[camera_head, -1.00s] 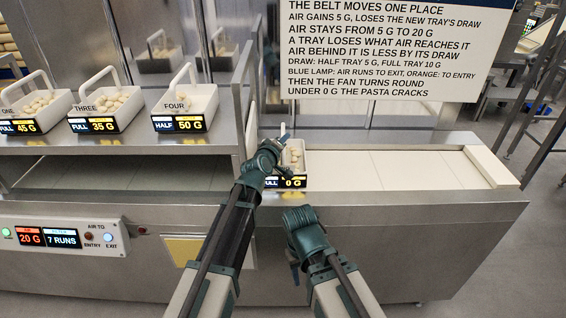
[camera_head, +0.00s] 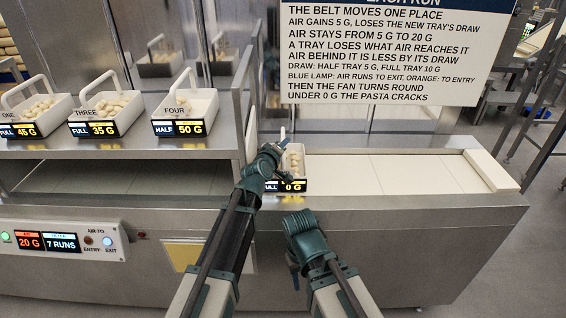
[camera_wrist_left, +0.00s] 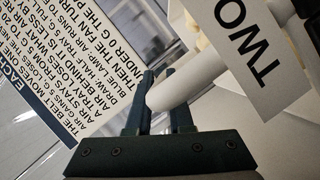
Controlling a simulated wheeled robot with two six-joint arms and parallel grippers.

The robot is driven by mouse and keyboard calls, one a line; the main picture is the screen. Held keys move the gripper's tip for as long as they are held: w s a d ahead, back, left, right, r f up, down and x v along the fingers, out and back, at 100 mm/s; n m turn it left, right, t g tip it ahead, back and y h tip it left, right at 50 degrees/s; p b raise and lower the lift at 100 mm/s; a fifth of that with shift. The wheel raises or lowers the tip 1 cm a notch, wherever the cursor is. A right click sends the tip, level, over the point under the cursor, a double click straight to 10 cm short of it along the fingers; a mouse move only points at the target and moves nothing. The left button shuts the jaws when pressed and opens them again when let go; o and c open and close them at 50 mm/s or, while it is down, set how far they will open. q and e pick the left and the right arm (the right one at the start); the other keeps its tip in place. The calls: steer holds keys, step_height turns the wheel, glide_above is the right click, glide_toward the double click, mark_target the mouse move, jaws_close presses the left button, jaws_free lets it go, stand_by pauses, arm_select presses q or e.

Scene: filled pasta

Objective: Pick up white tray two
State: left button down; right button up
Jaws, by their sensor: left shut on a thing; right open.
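White tray two (camera_head: 293,160) sits at the left end of the belt, just right of the upper shelf, with pale pasta in it. Its front label reads "0 G", partly covered by my arm. My left gripper (camera_head: 282,150) is at the tray's handle. In the left wrist view its fingers (camera_wrist_left: 160,105) are shut on the white handle (camera_wrist_left: 190,80), beside the "TWO" plate (camera_wrist_left: 252,50). My right gripper (camera_head: 292,268) is open and empty, low in front of the counter.
Trays one (camera_head: 38,108), three (camera_head: 105,112) and four (camera_head: 185,112) stand on the shelf at left. The belt (camera_head: 400,174) is bare to the right of tray two. A sign (camera_head: 395,55) hangs behind it. A control panel (camera_head: 62,240) shows 20 G and 7 runs.

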arm_select(q)
steer(key=shift+r, duration=0.1)
step_height(320, 180, up, 10)
steer(key=p, duration=1)
